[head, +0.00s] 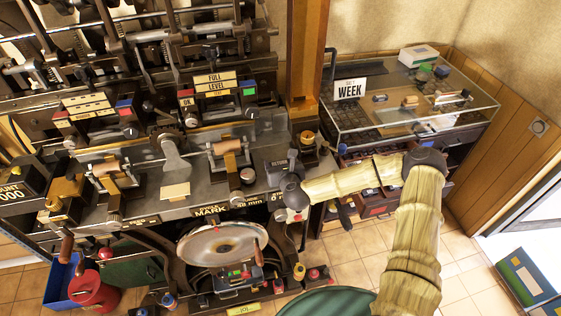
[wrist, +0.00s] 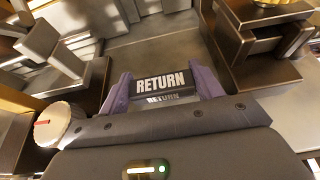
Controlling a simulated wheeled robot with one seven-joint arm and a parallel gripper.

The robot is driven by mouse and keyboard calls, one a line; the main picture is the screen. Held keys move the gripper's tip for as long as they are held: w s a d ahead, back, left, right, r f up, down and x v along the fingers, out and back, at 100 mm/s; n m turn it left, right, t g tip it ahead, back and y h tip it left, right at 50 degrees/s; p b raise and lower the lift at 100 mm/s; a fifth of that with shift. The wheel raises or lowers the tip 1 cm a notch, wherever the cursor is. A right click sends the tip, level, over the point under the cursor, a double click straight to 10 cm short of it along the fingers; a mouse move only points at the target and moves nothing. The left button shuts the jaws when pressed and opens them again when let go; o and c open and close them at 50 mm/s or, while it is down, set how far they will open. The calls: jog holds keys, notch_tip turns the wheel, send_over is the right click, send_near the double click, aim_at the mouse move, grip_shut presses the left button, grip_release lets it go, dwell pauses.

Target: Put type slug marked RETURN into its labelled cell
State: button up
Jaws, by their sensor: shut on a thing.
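The type slug (wrist: 160,83) is a dark block with RETURN in white letters, and its lettering also shows small in the head view (head: 278,163). My gripper (wrist: 163,88) is shut on it, with a purple finger at each end. The lettering is repeated just below the slug, like a reflection. In the head view my gripper (head: 284,172) is over the right part of the machine's grey bed (head: 205,190). I cannot tell whether the slug touches the bed. I cannot make out the labelled cell in either view.
A glass case (head: 420,125) with a WEEK sign (head: 350,89) stands at the right, and cluttered drawers are under it. A wooden post (head: 306,50) rises behind my gripper. A knob (wrist: 60,124) and metal blocks (wrist: 270,60) are close to the fingers.

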jog(key=shift+a, duration=0.1)
jog(key=shift+s+f, duration=0.1)
jog(key=o, duration=1.3)
jog(key=shift+c, duration=0.2)
jog(key=shift+r, duration=0.2)
jog(key=b+v, duration=0.3)
jog(key=v, duration=0.9)
jog(key=shift+f, duration=0.2)
